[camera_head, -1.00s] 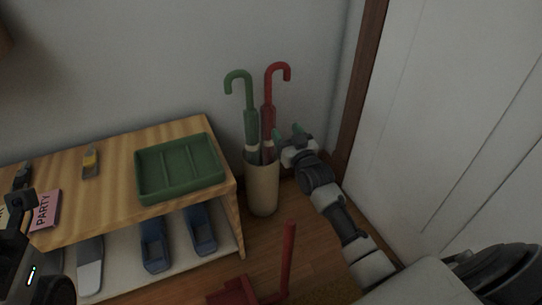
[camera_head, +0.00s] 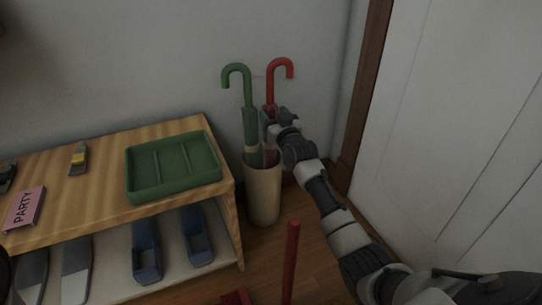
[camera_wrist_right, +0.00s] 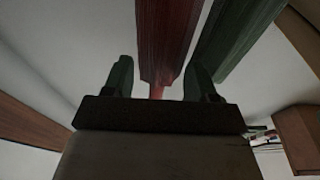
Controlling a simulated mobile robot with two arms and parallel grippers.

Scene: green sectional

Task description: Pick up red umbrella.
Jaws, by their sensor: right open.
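The red umbrella (camera_head: 270,84) stands upright, hook handle up, in a beige cylindrical stand (camera_head: 263,194) against the wall. A green umbrella (camera_head: 249,115) stands beside it on the left. My right gripper (camera_head: 270,116) is at the red umbrella's upper part and hides some of it. In the right wrist view the open fingers (camera_wrist_right: 159,82) have the red umbrella (camera_wrist_right: 167,40) between or just ahead of them; the exact depth is unclear. The green umbrella (camera_wrist_right: 234,35) is just beyond the right finger there. My left gripper is not in view.
A wooden shelf unit (camera_head: 100,216) with a green tray (camera_head: 173,166), a pink PARTY box (camera_head: 24,208) and shoes below stands left of the stand. A red post (camera_head: 291,262) rises from the floor in front. A door frame (camera_head: 363,95) is at the right.

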